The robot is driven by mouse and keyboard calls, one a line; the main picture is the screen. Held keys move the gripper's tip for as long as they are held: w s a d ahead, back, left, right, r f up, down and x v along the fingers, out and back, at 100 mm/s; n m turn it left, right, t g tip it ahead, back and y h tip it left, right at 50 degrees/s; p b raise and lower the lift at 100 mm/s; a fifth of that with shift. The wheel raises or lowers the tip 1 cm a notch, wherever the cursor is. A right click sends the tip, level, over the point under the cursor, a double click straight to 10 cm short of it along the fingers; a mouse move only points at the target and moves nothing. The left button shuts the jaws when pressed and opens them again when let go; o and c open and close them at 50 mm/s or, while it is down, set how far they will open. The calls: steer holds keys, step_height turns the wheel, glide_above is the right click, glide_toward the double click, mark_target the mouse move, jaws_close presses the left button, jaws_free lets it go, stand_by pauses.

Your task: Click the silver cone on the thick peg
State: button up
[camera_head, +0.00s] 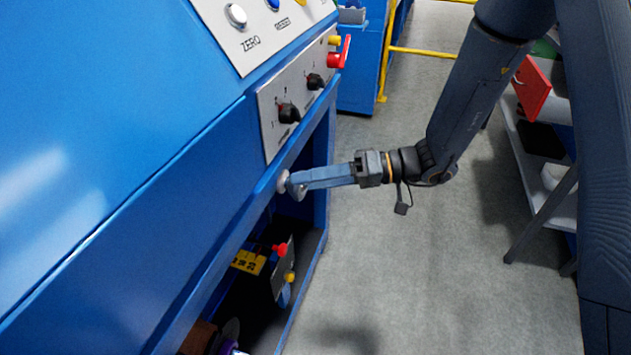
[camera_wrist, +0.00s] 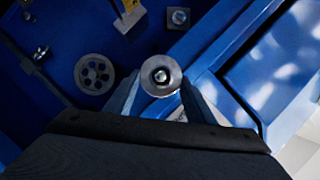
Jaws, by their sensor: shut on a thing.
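My gripper (camera_head: 294,182) reaches left to the blue machine's front edge and is shut on the silver cone (camera_head: 283,181). The cone also shows in the wrist view (camera_wrist: 161,66), between the two finger tips, as a round grey metal disc with a dark ring and bright centre. I cannot tell whether a peg sits inside it. A silver stud on a square plate (camera_wrist: 179,17) shows beyond the cone, up and to the right, apart from it. I cannot tell which fitting is the thick peg.
In the wrist view, a holed grey pulley (camera_wrist: 95,73) is left of the cone, and a small silver peg (camera_wrist: 40,53) is farther left. A blue frame beam (camera_wrist: 225,40) runs close on the right. Grey floor (camera_head: 400,270) lies open beside the machine; a shelf (camera_head: 535,170) stands right.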

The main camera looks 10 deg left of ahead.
steer(key=shift+a, duration=0.65)
stand_by(0.3)
steer(key=shift+w, duration=0.1)
steer(key=o, duration=1.3)
steer(key=b+v, duration=0.1)
steer(key=v, duration=0.6)
steer(key=shift+d, duration=0.35)
steer(key=shift+w+r, duration=0.1)
